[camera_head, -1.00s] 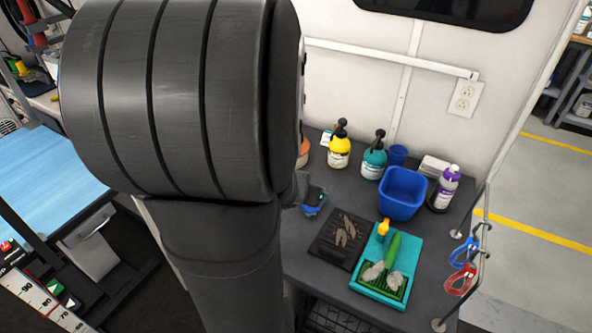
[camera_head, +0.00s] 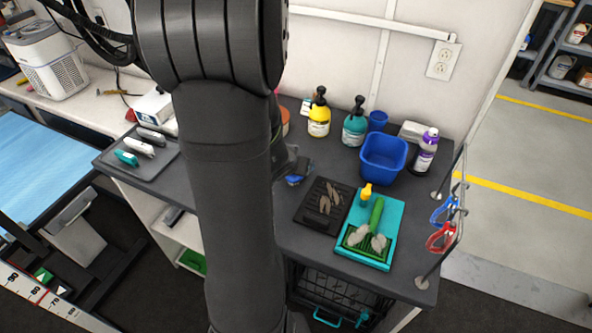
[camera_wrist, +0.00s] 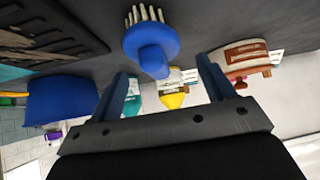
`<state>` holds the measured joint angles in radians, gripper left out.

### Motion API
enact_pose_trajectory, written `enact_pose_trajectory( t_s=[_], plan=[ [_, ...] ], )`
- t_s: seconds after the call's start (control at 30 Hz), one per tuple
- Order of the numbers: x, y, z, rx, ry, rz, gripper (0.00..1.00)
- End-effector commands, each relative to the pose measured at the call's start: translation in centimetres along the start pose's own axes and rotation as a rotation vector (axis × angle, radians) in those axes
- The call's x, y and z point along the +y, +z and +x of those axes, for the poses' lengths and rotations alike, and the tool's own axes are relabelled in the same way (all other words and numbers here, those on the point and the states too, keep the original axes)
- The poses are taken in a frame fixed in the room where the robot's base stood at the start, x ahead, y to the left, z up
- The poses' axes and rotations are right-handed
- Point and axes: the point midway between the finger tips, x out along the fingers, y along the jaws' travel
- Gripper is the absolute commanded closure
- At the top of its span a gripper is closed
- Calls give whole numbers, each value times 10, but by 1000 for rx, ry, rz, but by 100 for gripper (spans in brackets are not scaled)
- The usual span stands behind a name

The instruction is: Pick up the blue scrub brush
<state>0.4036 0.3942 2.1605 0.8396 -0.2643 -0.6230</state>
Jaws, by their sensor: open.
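The blue scrub brush (camera_head: 294,180) is on the dark counter (camera_head: 245,215) just right of my arm, partly hidden by my gripper (camera_head: 286,163). In the wrist view the brush (camera_wrist: 150,45) is a round blue head with a knob handle facing the camera and pale bristles toward the counter. My gripper (camera_wrist: 162,68) is open, one finger on each side of the brush's line. The brush appears beyond the fingertips, and I see no contact.
A black ridged mat (camera_head: 310,217) and a teal tray (camera_head: 393,226) with a green brush lie right of it. A yellow bottle (camera_head: 319,120), a teal bottle (camera_head: 354,129) and a blue bin (camera_head: 384,165) stand behind. A grey tray (camera_head: 158,170) is left.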

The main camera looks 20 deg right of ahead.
Motion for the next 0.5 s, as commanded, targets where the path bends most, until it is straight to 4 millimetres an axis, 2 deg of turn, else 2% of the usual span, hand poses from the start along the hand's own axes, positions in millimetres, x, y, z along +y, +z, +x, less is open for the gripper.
enact_pose_trajectory(
  t_s=[0.23, 0.5],
  plan=[
    [2, 3, 27, -3, 0, 1, 25],
    [1, 2, 33, -1, -2, 1, 25]
  ],
)
